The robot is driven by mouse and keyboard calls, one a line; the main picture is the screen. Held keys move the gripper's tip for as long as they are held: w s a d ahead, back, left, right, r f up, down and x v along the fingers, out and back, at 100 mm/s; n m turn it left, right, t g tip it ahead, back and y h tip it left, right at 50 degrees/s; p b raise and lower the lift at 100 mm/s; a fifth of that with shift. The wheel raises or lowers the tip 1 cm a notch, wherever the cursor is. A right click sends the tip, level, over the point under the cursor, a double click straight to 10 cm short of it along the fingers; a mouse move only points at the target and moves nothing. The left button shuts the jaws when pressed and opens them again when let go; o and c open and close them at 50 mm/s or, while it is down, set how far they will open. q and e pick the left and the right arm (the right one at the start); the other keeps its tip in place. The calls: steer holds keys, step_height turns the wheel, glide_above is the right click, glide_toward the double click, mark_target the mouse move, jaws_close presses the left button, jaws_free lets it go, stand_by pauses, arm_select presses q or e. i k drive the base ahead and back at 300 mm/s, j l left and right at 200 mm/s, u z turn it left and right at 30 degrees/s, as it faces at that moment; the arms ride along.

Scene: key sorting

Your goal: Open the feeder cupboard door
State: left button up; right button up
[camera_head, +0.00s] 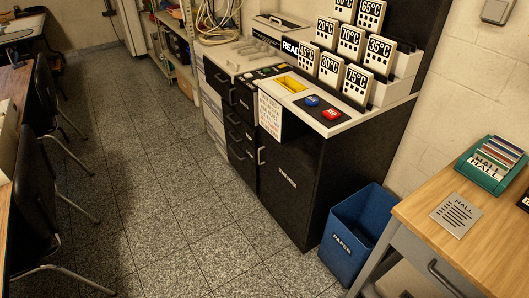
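A black cupboard (338,165) stands in the middle right against the wall, below a light counter. Its front door (288,205) looks shut, flush with the front. The door carries small white lettering too small to read surely. A white printed sheet (270,116) hangs over the upper left of the front. Neither of my grippers is in view.
Black drawers (240,130) adjoin the cupboard at left. A blue paper bin (352,235) stands close to its right side, with a wooden desk (480,245) beyond. Open tiled floor (170,200) lies in front. Dark chairs (35,200) stand along the left.

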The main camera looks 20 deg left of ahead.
mark_target(289, 191)
steer(key=i+j+z, duration=0.15)
steer(key=i+j, duration=0.75)
steer(key=i, duration=0.15)
